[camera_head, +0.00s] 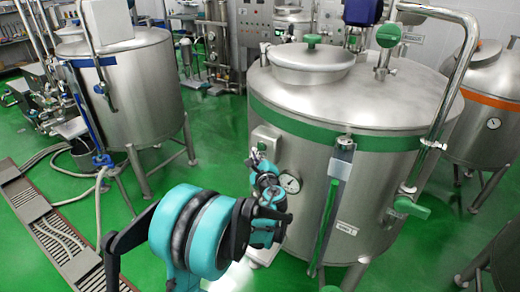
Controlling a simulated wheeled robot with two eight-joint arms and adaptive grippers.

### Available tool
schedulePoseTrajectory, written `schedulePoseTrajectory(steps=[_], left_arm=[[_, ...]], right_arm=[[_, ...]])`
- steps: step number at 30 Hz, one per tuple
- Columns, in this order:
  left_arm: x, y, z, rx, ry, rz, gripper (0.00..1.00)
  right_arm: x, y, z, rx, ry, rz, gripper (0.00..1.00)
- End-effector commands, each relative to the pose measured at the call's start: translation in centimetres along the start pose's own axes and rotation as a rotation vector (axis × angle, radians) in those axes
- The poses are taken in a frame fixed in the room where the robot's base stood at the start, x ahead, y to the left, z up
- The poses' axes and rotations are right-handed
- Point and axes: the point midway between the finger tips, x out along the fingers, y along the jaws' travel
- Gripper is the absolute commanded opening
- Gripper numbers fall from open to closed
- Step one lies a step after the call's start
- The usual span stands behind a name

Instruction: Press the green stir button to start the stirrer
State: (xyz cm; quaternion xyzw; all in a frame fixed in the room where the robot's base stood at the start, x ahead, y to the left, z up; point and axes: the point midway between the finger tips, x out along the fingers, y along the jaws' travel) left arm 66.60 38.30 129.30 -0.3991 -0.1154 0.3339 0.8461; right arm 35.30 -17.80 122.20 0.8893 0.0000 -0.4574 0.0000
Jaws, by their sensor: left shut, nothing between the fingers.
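A large steel tank (375,170) with a green band stands right of centre. A small pale control box (266,135) is fixed to its front left side, below the band. My left gripper (256,158) is shut and empty, with its tips at the lower part of this box. A small dark green spot, perhaps the stir button (261,147), shows just above the tips. The button is small and partly covered, so I cannot tell whether the fingers touch it. My right gripper is not in view.
A round dial gauge (290,184) sits on the tank just right of my gripper. A vertical sight tube (331,208) and a green valve handle (411,207) stick out farther right. Another steel tank (135,100) stands at left, beside a floor drain (52,232). Green floor is clear between the tanks.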

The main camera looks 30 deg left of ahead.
Motion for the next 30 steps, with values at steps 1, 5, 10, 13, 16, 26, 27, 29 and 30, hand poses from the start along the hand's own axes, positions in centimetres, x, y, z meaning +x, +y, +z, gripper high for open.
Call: schedulePoseTrajectory(steps=[1, 5, 10, 13, 16, 26, 27, 29, 30], left_arm=[[0.00, 0.00, 0.00, 0.000, 0.000, 0.000, 0.00], [0.00, 0.00, 0.00, 0.000, 0.000, 0.000, 0.00], [0.00, 0.00, 0.00, 0.000, 0.000, 0.000, 0.00], [0.03, -0.02, -0.03, 0.000, 0.000, 0.000, 0.00], [0.20, -0.13, -0.17, 0.000, 0.000, 0.000, 0.00], [0.61, -0.48, -0.45, 0.000, 0.000, 0.000, 0.00], [0.61, -0.48, -0.44, 0.000, 0.000, 0.000, 0.00], [0.61, -0.48, -0.44, 0.000, 0.000, 0.000, 0.00], [0.62, -0.49, -0.45, 0.000, 0.000, 0.000, 0.00]], right_arm=[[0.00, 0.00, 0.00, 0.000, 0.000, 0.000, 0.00], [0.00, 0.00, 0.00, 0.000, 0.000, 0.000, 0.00], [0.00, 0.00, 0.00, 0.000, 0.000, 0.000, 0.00], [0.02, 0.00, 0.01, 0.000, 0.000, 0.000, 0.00], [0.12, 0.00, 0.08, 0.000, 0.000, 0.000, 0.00], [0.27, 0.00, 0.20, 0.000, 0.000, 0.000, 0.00], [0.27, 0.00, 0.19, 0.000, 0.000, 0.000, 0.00], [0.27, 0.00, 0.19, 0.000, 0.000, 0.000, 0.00], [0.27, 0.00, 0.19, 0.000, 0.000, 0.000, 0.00]])
